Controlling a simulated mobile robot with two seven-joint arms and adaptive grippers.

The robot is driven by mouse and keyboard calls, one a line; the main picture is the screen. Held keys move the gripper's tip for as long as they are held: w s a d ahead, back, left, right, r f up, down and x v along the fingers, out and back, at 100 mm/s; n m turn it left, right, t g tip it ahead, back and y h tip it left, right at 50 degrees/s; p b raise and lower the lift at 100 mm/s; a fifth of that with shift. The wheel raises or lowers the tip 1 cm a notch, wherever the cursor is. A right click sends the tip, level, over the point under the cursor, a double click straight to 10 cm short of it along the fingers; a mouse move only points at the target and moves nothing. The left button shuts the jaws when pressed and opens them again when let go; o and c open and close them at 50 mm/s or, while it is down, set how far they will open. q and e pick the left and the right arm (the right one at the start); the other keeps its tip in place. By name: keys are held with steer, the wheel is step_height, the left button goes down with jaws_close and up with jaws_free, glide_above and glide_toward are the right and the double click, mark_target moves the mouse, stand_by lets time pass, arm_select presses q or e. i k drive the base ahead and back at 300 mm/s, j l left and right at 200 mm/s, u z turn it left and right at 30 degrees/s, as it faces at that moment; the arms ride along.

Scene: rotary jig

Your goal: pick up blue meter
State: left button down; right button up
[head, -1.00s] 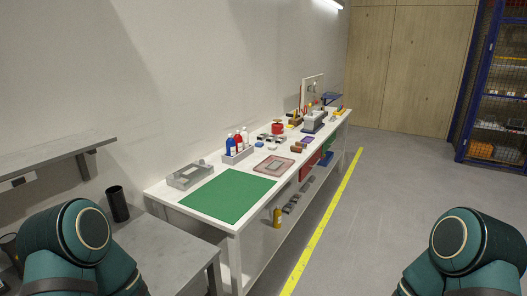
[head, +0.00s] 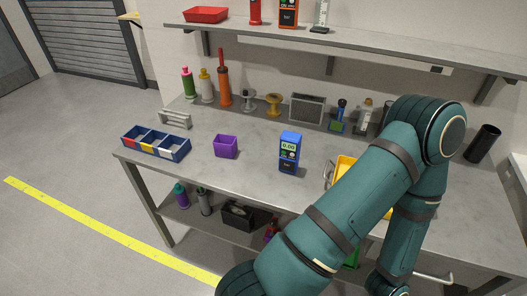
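The blue meter (head: 289,153) stands upright on the grey workbench (head: 255,182), near the middle of the head view. It has a lit display showing digits and a dark lower face. My arm comes in from the lower part of the picture and bends over the right side of the bench, to the right of the meter and apart from it. Neither gripper shows clearly in the head view, so I cannot see the fingers of either.
A purple bin (head: 226,147) stands left of the meter, and a divided blue tray (head: 155,144) lies farther left. A yellow tray (head: 345,168) is partly hidden behind my arm. Bottles and spools line the back. A shelf (head: 350,40) overhangs, holding an orange meter (head: 288,14).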

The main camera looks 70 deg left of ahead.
mark_target(291, 142)
steer(key=u, duration=2.15)
